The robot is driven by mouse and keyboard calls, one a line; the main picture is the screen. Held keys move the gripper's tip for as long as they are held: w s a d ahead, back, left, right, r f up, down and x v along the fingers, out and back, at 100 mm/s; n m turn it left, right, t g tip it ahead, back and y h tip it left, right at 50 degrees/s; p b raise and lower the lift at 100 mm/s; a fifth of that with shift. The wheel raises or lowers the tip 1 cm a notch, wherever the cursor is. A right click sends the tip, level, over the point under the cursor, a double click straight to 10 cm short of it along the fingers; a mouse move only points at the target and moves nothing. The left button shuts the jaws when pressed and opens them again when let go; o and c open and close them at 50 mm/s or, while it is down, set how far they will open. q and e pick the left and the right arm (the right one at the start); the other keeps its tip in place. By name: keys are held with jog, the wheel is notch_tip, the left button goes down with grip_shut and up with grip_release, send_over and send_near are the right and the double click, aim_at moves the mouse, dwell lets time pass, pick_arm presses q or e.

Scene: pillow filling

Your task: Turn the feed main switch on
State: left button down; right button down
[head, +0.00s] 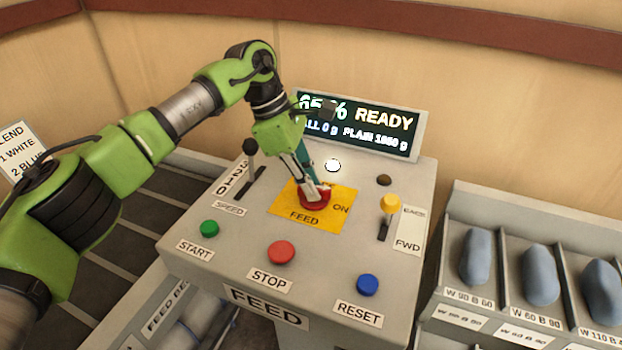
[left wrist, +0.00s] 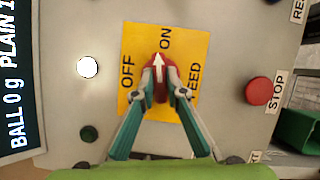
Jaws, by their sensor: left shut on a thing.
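The feed main switch is a red rotary knob (head: 315,203) on a yellow FEED plate (head: 286,212) in the middle of the grey console. My left gripper (head: 319,191) comes down on it from above and is shut on it. In the left wrist view the two teal fingers hold the sides of the red knob (left wrist: 160,70). The knob's white arrow points up, toward the word ON; OFF stands to its left on the yellow plate (left wrist: 143,38). In the head view the fingers hide part of the knob. My right gripper is not in view.
Around the plate are a green START button (head: 209,228), a red STOP button (head: 281,252), a blue RESET button (head: 367,285), a black SPEED lever (head: 250,147) and a yellow-capped lever (head: 391,203). A white lamp (head: 333,165) is lit. The display (head: 362,125) reads READY.

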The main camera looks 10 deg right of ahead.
pick_arm(q)
jog(key=shift+w+m+g+y+p, duration=0.1)
jog(key=shift+m+g+y+p, duration=0.3)
jog(key=shift+m, duration=0.6)
jog(key=c, duration=2)
grip_release()
jog(key=shift+c, duration=0.2)
jog(key=shift+r, duration=0.1)
jog(key=v, duration=1.1)
jog(key=shift+a+r, duration=0.25)
jog(key=shift+r, duration=0.1)
jog(key=shift+w, duration=0.1)
